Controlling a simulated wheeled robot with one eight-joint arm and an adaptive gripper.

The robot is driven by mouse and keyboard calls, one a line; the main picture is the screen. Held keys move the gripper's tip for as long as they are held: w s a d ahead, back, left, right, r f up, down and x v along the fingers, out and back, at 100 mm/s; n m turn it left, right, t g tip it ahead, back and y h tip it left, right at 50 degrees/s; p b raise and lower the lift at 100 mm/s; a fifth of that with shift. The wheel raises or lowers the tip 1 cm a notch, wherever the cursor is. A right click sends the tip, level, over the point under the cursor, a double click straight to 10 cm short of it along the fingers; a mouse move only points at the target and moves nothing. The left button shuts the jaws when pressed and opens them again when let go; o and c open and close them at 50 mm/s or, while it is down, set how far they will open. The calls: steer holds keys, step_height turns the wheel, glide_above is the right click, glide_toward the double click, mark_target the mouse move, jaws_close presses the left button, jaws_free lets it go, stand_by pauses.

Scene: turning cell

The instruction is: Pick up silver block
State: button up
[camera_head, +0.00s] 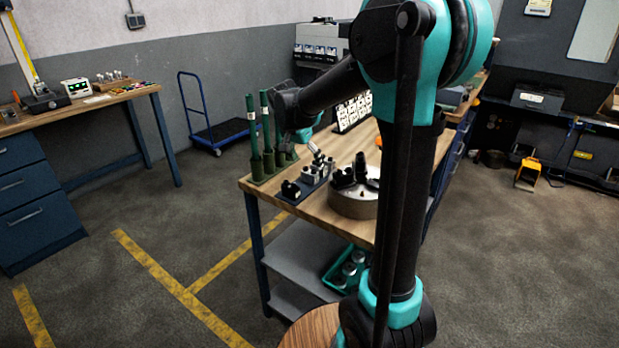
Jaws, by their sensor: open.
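A small silver-grey block (309,173) sits on a dark tray (297,191) on the wooden workbench (259,190), among dark pieces. My arm reaches over the bench from the right.
A round metal chuck (352,201) with dark jaws stands right of the tray. Green upright tubes (253,130) stand at the bench's left end. A green bin (346,268) with round parts is on the lower shelf. A blue trolley (218,130) stands behind. Floor at left is clear.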

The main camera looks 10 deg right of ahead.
mark_target(310, 172)
steer(key=shift+x, duration=3.45)
steer(key=shift+w+a, duration=0.15)
steer(key=c, duration=1.4)
